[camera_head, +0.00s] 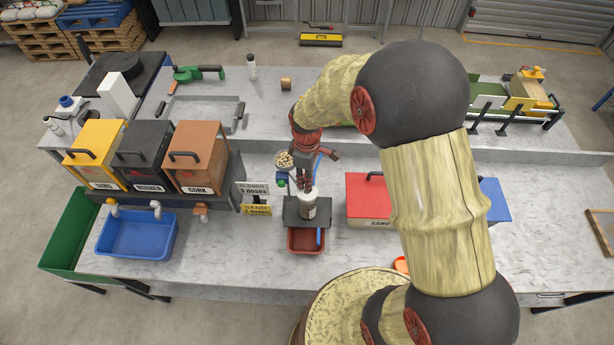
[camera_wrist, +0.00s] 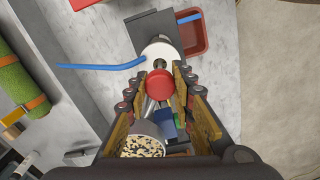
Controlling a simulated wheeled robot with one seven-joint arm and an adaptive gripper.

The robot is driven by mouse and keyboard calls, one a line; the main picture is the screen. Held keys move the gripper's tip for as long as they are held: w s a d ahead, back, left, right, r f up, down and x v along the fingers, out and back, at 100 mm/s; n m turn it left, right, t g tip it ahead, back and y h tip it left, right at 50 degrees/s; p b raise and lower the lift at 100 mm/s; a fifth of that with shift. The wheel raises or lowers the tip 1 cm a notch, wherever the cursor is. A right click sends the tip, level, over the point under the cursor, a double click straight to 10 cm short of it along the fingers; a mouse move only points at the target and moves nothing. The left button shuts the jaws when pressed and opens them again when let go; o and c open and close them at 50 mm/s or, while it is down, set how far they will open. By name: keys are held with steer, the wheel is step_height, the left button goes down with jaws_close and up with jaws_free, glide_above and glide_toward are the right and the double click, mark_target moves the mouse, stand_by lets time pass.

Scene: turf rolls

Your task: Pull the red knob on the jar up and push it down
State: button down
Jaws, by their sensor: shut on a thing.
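The white jar (camera_head: 308,206) stands on a dark stand (camera_head: 291,213) in the middle of the bench, partly hidden by my gripper (camera_head: 307,184) above it. In the wrist view the jar's round white top (camera_wrist: 153,47) shows a dark stem, with the red knob (camera_wrist: 160,84) nearer to me. My gripper's fingers (camera_wrist: 162,78) lie on both sides of the knob and are shut on it. The head view does not show the knob clearly.
A red tray (camera_head: 305,240) is below the jar. A blue tube (camera_wrist: 100,66) reaches the jar from the left. A dish of pale granules (camera_head: 285,160) stands behind. Coloured bins (camera_head: 198,150) are left, a red box (camera_head: 368,194) right.

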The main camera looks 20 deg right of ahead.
step_height(320, 180, down, 3)
steer(key=shift+r+b, duration=0.1)
steer(key=shift+b, duration=0.55)
steer(key=shift+s, duration=0.15)
steer(key=c, duration=1.5)
jaws_free()
steer(key=shift+w, duration=0.2)
steer(key=shift+r, duration=0.4)
step_height(320, 180, up, 11)
